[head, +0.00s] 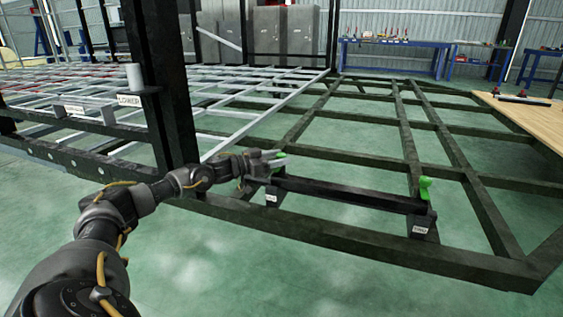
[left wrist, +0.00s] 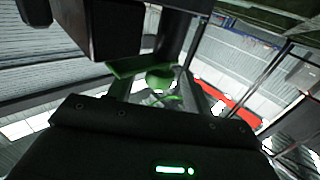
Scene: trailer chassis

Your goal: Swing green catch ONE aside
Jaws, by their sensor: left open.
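A green catch (head: 279,171) stands at the left end of a dark bar (head: 345,193) on the chassis frame. A small white label sits below it, too small to read surely. A second green catch (head: 425,187) stands upright at the bar's right end, above another labelled bracket (head: 420,229). My left gripper (head: 268,159) is at the left catch and partly hides it. In the left wrist view a green part (left wrist: 160,79) shows just beyond the open fingers of my left gripper (left wrist: 160,98). I cannot tell whether they touch. My right gripper is not in view.
A shelf labelled LOWER carries a grey cylinder (head: 134,77). Chassis beams cross the green floor. A wooden deck (head: 530,115) with tools lies at right. Blue workbenches (head: 390,57) stand far back.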

